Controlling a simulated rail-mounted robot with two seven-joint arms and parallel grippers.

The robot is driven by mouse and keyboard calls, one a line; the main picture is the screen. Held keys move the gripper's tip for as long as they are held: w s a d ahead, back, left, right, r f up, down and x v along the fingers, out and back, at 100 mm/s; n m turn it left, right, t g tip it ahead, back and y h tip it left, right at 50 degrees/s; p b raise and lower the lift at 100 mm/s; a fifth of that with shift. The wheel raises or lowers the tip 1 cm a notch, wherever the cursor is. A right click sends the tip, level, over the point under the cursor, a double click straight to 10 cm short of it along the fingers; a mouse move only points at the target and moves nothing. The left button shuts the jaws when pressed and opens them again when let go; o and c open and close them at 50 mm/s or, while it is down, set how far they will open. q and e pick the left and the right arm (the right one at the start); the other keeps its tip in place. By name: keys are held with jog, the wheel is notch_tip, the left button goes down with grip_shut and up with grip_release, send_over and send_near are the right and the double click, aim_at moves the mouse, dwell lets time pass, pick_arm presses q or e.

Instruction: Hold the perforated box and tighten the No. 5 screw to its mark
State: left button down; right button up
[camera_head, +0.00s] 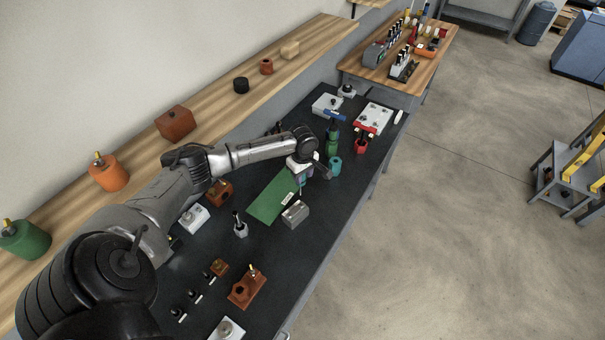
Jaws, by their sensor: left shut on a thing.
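My left arm reaches across the dark bench top, and its gripper (319,171) is over the far middle of it. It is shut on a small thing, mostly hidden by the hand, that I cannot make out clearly. A teal cup-like piece (335,166) stands close beside the fingers, to the right. A grey metal box (295,213) sits nearer, beside a green mat (272,198); holes in it are too small to tell. A light panel (373,118) with several round dark spots lies at the far end. No screw number or mark is readable. My right gripper is not in view.
A blue-handled tool stands in a green holder (332,142), and a red-handled one in a red holder (361,146). Orange blocks (246,288) and small black-knobbed pieces crowd the near bench. A wooden shelf (208,96) runs along the left.

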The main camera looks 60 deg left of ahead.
aim_at(303, 185)
pick_arm(q)
jog(key=shift+r+p, duration=0.25)
jog(key=shift+p, duration=0.35)
jog(key=shift+f+b, duration=0.85)
jog(key=shift+f, duration=1.7)
